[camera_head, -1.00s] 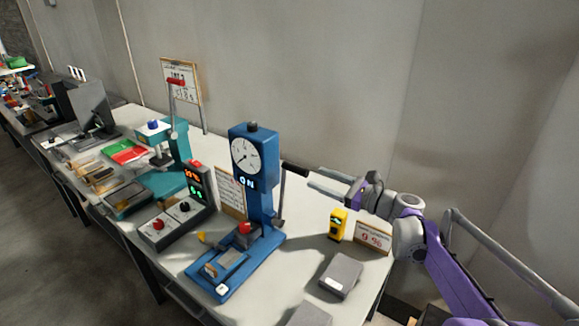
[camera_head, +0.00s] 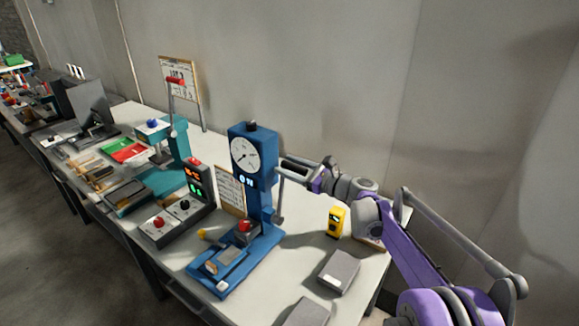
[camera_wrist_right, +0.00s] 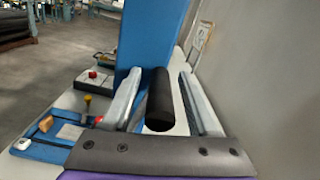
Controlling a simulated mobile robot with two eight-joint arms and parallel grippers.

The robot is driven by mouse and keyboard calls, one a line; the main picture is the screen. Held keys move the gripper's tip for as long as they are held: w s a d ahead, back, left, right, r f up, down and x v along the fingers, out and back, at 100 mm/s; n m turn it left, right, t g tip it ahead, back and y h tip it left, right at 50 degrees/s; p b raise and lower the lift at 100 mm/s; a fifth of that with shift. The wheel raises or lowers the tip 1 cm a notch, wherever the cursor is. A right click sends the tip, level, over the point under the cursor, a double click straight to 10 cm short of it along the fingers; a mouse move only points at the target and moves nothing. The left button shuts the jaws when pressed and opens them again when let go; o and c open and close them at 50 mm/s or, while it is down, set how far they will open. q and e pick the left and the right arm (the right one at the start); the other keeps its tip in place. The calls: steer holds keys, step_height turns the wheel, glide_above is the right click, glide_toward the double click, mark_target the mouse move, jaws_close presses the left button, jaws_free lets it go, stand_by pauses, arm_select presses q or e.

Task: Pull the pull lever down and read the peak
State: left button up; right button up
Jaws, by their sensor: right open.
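A blue test stand (camera_head: 262,200) stands on the white table, with a round white dial (camera_head: 245,154) and a lit display below it that seems to read "ON". The pull lever (camera_head: 281,198) runs along its right side; its black handle (camera_wrist_right: 160,98) shows in the right wrist view. My right gripper (camera_head: 284,168) is at the stand's upper right side. In the right wrist view its two fingers (camera_wrist_right: 158,90) are open, one on each side of the black handle, apart from it. The lever's top is hidden by the gripper in the head view. My left gripper is not in view.
A yellow handheld device (camera_head: 336,222) and grey boxes (camera_head: 339,271) lie right of the stand. A control box with red and black knobs (camera_head: 172,221) and a teal press (camera_head: 178,150) stand to the left. A wall rises behind the table.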

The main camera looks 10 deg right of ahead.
jaws_close()
stand_by(1.3)
